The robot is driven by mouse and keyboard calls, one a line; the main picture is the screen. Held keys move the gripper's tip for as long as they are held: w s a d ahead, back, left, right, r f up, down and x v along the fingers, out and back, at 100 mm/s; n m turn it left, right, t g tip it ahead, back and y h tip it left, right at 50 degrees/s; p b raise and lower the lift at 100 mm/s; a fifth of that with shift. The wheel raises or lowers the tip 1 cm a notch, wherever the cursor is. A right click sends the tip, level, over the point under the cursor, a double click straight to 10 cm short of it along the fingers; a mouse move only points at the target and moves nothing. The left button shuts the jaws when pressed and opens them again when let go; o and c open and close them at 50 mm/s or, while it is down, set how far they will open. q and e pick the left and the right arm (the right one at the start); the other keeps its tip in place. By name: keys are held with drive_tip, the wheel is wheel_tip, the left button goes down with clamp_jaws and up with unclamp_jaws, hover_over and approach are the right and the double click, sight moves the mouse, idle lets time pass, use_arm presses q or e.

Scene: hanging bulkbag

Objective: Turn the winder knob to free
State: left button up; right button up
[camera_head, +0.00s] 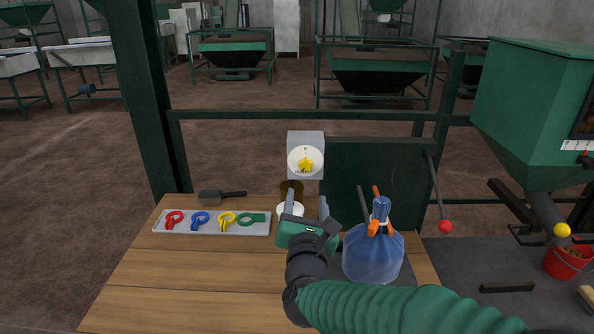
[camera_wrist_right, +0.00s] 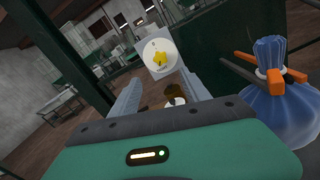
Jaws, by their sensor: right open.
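The winder knob (camera_head: 305,165) is a yellow star-shaped knob on a round white dial, on the front of a grey box (camera_head: 304,139) behind the table. In the right wrist view the yellow knob (camera_wrist_right: 160,60) shows ahead, beyond the fingers. My right gripper (camera_head: 306,203) is open, in front of and below the dial, apart from the knob. Its two grey fingers (camera_wrist_right: 158,97) stand spread with nothing between them touching. The dial's small lettering is too small to read. My left gripper is not in view.
A blue tied bag (camera_head: 373,256) with orange-handled pliers stands right of my gripper. A tray (camera_head: 211,228) holds coloured clips on the wooden table (camera_head: 190,280). A white cup (camera_head: 290,209) and brown jar (camera_head: 292,187) stand near the fingers. A red-ended lever (camera_head: 445,226) is right.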

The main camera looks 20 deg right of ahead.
sight(306, 166)
drive_tip(key=x, duration=1.5)
drive_tip(key=shift+w+d+f+p, duration=0.1)
drive_tip(key=shift+w+f+p, duration=0.05)
drive_tip(key=shift+w+p, duration=0.15)
drive_tip(key=shift+s, duration=0.1)
drive_tip(key=shift+c, duration=0.3)
clamp_jaws()
